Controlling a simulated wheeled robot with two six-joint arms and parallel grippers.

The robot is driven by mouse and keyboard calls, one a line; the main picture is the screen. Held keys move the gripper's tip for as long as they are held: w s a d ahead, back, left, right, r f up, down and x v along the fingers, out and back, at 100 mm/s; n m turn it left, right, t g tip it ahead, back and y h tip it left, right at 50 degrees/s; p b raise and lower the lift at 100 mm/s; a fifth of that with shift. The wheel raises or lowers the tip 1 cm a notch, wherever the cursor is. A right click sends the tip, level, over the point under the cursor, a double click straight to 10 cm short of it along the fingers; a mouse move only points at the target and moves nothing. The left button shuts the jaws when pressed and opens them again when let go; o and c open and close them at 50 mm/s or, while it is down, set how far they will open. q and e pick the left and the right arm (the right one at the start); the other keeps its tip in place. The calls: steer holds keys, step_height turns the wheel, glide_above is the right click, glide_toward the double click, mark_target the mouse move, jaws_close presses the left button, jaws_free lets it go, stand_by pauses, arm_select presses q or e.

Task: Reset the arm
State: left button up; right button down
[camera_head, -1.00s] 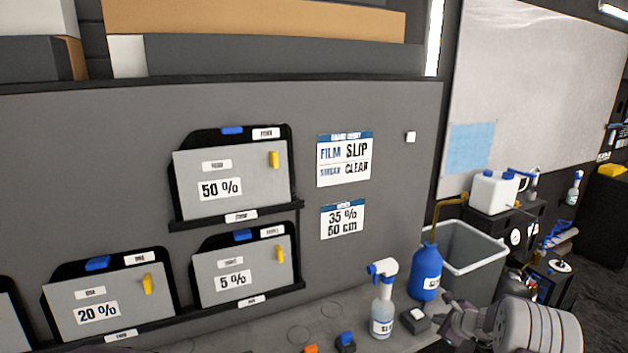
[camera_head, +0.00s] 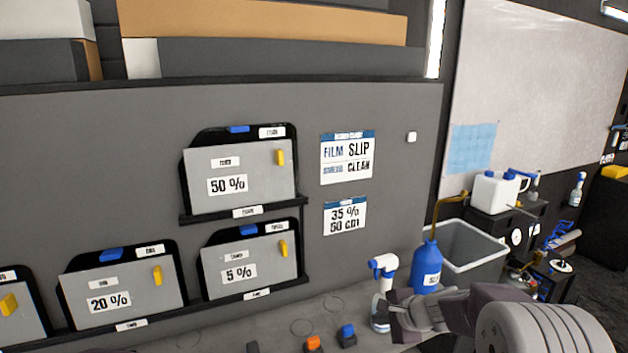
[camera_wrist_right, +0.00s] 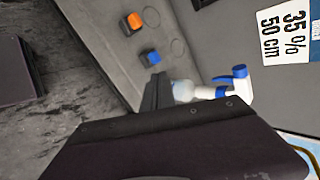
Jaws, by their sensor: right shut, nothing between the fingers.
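My right gripper (camera_head: 385,311) comes in from the lower right in the head view, over the bench and in front of the white and blue spray bottle (camera_head: 382,270). It hides much of the bottle's body. In the right wrist view my right gripper (camera_wrist_right: 158,92) has its fingers together with nothing between them. The spray bottle (camera_wrist_right: 235,85) shows just beyond the fingers there; I cannot tell whether they touch it. My left gripper is in neither view.
A blue-topped block (camera_head: 347,335) and an orange-topped block (camera_head: 313,344) sit on the bench. Film sample panels (camera_head: 238,178) and signs (camera_head: 347,158) hang on the grey board.

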steer(key=s+a+f+n+g, duration=0.1)
steer(key=s+a+n+g, duration=0.1)
steer(key=s+n, duration=0.35)
steer(key=s+a+f+n+g, duration=0.2)
steer(key=s+n, duration=0.1)
steer(key=s, duration=0.6)
steer(key=s+d+f+n+g+h, duration=0.1)
steer(key=s+d+f+n, duration=0.1)
steer(key=s, duration=0.3)
steer(key=s+d+f+n+g+h, duration=0.1)
steer(key=s+d+f+n+h, duration=0.1)
steer(key=s+n, duration=0.3)
steer(key=shift+s+d+f, duration=0.25)
steer(key=shift+s+d, duration=0.2)
steer(key=shift+d, duration=0.15)
steer(key=shift+s+n, duration=0.1)
steer(key=shift+n, duration=0.15)
